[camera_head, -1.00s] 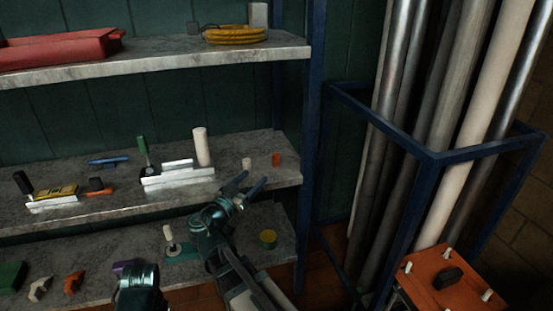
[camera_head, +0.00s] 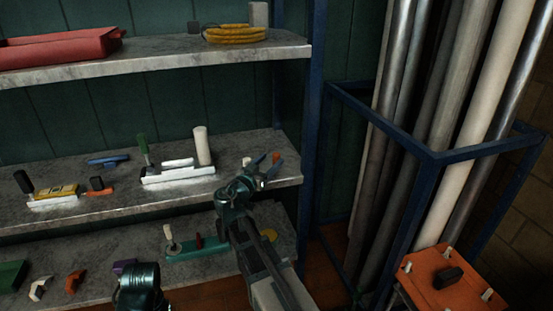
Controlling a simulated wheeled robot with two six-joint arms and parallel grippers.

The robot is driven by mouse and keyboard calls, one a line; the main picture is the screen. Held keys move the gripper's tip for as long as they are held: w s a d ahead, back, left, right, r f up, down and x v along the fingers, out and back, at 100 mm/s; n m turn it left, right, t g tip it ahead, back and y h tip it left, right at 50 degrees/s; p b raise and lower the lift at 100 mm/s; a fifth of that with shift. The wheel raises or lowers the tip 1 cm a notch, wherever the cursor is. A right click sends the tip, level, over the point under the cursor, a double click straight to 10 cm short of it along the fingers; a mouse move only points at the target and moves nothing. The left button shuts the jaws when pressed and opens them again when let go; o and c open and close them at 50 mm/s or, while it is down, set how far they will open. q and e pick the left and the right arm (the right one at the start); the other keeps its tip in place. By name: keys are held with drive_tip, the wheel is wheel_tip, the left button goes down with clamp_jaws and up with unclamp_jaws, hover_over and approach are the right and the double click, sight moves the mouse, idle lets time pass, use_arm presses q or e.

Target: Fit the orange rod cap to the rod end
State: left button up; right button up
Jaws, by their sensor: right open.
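A small upright orange cylinder (camera_head: 276,156), which looks like the orange rod cap, stands near the right end of the middle shelf (camera_head: 110,213). My right gripper (camera_head: 265,167) is open at that shelf's front edge. Its fingertips are close to the orange cylinder and overlap its lower part in the picture; I cannot tell whether they touch. I cannot tell for sure which part is the rod end; several long metal and pale rods (camera_head: 483,130) stand in a rack at the right.
An orange pegged plate (camera_head: 440,277) is at lower right.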

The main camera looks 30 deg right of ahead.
drive_tip(key=x, duration=0.3)
drive_tip(key=shift+a, duration=0.1)
clamp_jaws()
idle(0.4)
drive_tip(key=shift+r+p, duration=0.9)
wheel_tip(320, 180, up, 2)
drive_tip(key=shift+r+p, duration=0.1)
drive_tip(key=shift+p, duration=0.95)
drive_tip(key=s+a+r+p, duration=0.1)
drive_tip(key=s+a, duration=0.9)
drive_tip(key=s, duration=0.2)
drive_tip(key=shift+a, duration=0.25)
drive_tip(key=shift+s, duration=0.15)
